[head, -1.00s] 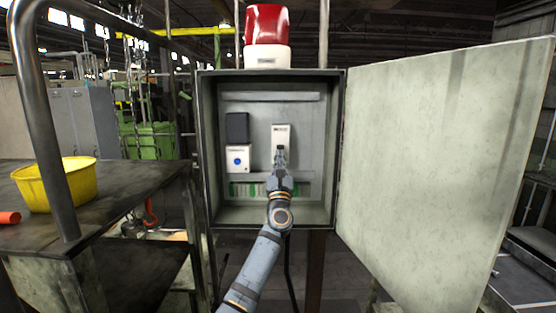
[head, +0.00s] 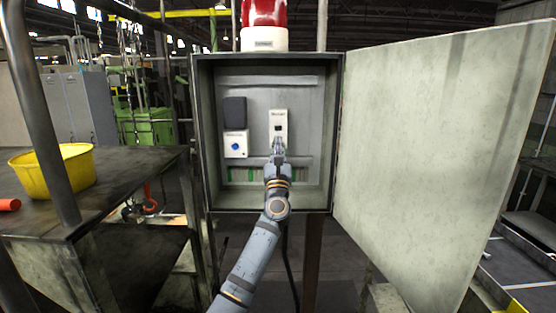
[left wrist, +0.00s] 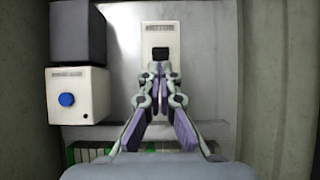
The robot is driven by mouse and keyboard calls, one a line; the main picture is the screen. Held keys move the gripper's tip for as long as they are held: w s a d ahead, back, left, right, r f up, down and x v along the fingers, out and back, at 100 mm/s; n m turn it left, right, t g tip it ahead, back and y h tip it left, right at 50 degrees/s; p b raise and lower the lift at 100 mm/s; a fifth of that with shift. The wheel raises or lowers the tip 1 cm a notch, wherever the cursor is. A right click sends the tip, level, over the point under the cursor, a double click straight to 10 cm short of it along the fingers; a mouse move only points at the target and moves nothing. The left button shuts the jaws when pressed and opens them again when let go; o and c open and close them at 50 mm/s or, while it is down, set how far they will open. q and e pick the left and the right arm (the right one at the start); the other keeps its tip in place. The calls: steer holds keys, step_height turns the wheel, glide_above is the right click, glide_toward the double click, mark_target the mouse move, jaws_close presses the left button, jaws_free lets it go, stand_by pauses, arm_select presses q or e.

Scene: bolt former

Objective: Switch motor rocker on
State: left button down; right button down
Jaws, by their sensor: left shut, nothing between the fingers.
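The motor rocker is a small black switch (left wrist: 160,54) on a tall white plate (head: 278,117) on the back wall of the open grey cabinet. The plate also shows at the top middle of the left wrist view (left wrist: 174,30). My left gripper (head: 278,143) is shut and empty, in front of the plate's lower part. In the left wrist view its fingertips (left wrist: 159,68) are just below the black rocker; I cannot tell whether they touch the plate. My right gripper is not in view.
Left of the plate are a dark box (head: 235,110) and a white box with a blue knob (head: 235,146). The cabinet walls (head: 201,135) surround my gripper, and the open door (head: 430,150) stands at the right. A workbench with a yellow bowl (head: 55,172) is at the left.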

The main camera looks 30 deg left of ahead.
arm_select(q)
steer(key=v, duration=0.9)
steer(key=shift+s+d, duration=0.2)
steer(key=shift+f, duration=0.1)
